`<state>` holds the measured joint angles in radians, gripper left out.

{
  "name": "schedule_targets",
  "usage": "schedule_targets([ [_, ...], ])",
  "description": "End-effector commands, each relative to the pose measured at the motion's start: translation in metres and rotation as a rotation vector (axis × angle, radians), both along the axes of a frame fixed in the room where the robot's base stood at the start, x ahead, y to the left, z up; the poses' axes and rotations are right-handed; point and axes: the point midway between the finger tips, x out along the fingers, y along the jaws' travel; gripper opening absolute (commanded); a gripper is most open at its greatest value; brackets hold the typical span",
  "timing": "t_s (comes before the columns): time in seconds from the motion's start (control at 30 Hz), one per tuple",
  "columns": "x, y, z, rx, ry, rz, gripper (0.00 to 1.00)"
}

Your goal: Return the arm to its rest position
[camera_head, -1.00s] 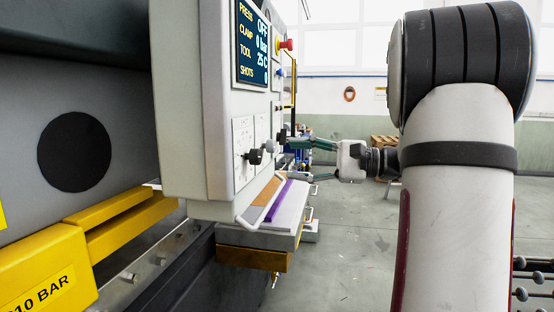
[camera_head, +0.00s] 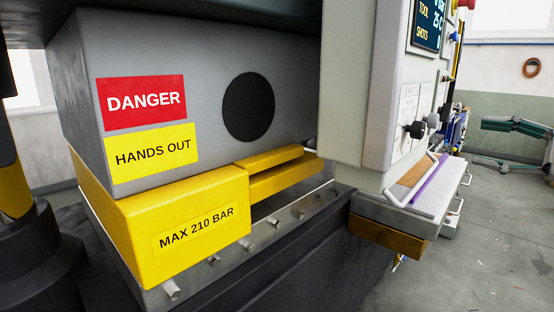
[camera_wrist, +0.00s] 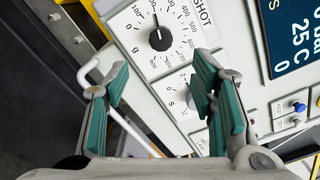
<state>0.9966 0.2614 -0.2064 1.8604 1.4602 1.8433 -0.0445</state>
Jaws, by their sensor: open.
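My gripper (camera_head: 482,143) is at the right edge of the head view, with its green-padded fingers spread and nothing between them. It is to the right of the control panel (camera_head: 350,95), with a gap between the fingertips and the panel's knobs. In the wrist view my gripper (camera_wrist: 161,70) is open in front of the panel face. A black dial knob (camera_wrist: 160,39) with a numbered scale marked SHOT shows beyond the fingertips. A second knob (camera_wrist: 191,103) is partly hidden by the right finger. Most of my arm is outside the head view.
The press block (camera_head: 215,70) with DANGER and HANDS OUT labels fills the left. A yellow clamp (camera_head: 190,225) marked MAX 210 BAR is below it. A shelf (camera_head: 395,208) with a white handle juts out under the panel. Grey floor (camera_head: 490,250) at right is clear.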

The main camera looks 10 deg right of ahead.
Motion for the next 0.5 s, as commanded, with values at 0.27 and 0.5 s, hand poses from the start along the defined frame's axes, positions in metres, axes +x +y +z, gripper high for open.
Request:
schedule_targets([
  [0.27,0.001,0.144,-0.032,-0.259,0.22,0.247,0.51],
  [0.5,-0.062,0.254,-0.091,-0.74,0.366,0.498,0.51],
])
